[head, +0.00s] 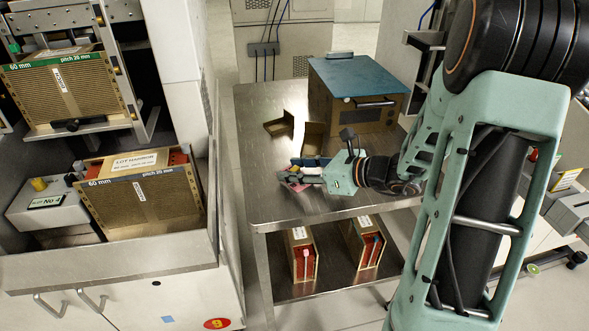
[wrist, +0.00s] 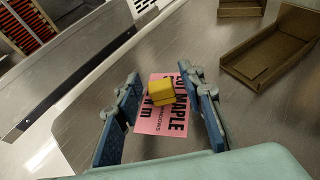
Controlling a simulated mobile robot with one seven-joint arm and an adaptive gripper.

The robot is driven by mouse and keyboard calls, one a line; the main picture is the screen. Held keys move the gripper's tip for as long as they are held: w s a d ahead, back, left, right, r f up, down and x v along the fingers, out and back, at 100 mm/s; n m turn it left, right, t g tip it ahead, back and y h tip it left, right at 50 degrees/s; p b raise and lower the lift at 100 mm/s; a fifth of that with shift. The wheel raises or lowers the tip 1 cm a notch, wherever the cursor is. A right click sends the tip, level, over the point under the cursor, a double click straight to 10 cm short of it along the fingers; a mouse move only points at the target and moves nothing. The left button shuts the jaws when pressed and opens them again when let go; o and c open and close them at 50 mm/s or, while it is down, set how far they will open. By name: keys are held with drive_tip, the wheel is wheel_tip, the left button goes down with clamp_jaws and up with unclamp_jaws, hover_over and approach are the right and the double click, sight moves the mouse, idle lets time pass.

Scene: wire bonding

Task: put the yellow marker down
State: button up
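The yellow marker (wrist: 161,92), a small block, shows in the wrist view on a pink card (wrist: 150,119) with black print reading "MAPLE". The card appears to lie on the steel table top. My gripper (wrist: 164,80) is open, with its blue-padded fingers on both sides of the marker and a visible gap on each side. In the head view my gripper (head: 301,176) is low over the table's front left part, with a bit of the pink card (head: 294,184) beside it. I cannot make out the marker there.
The steel table (head: 262,205) also bears a brown box with a blue lid (head: 357,76) and small open brown trays (head: 279,124) behind my gripper. Magazines (head: 300,252) stand on the lower shelf. A machine with slotted magazines (head: 140,200) stands at the left.

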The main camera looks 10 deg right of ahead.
drive_tip(key=shift+s+d+r, duration=0.1)
drive_tip(key=shift+r, duration=0.25)
drive_tip(key=p+v, duration=0.4)
drive_tip(key=v, duration=0.7)
drive_tip(key=shift+s+d, duration=0.2)
drive_tip(key=shift+s, duration=0.05)
drive_tip(key=shift+r, duration=0.1)
